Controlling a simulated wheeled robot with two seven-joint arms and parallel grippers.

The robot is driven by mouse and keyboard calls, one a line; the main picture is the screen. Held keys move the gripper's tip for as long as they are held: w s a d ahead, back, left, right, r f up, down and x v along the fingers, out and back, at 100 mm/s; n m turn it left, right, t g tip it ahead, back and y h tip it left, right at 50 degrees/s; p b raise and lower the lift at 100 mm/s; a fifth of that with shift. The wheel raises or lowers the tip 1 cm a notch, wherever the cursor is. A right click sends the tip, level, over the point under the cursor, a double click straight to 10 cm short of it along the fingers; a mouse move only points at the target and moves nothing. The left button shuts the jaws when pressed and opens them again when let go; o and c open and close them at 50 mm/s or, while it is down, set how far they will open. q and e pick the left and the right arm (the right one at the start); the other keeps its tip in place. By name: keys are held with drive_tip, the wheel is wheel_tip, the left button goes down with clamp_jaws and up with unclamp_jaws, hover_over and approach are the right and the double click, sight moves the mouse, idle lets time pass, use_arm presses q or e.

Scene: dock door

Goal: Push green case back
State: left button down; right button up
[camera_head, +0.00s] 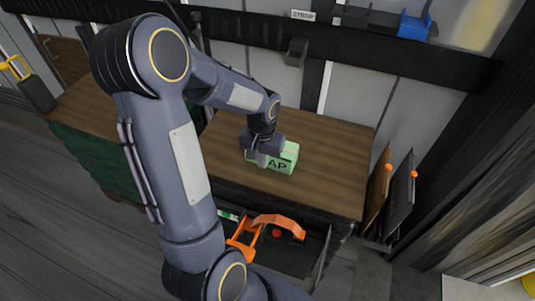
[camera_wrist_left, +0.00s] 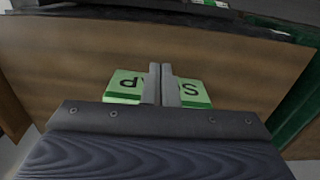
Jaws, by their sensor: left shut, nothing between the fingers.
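The green case (camera_head: 288,157) lies on the wooden worktop, towards its front edge. My right gripper is not in view.
The wooden worktop (camera_head: 335,150) is clear to the right of and behind the case. Below its front is an open drawer (camera_head: 295,255) with an orange-handled tool (camera_head: 278,224). A dark wall rail (camera_head: 345,55) runs behind. Dark panels (camera_head: 400,190) stand at the right end.

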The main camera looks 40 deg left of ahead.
sight(267, 172)
use_arm(q)
wheel_tip(267, 172, down, 8)
drive_tip(key=shift+r, duration=0.1)
drive_tip(key=shift+w+a, duration=0.2)
drive_tip(key=shift+w, duration=0.4)
drive_tip(key=shift+w+a, duration=0.2)
drive_tip(key=shift+w, duration=0.35)
drive_tip(key=shift+w+a, duration=0.25)
drive_tip(key=shift+w, duration=0.5)
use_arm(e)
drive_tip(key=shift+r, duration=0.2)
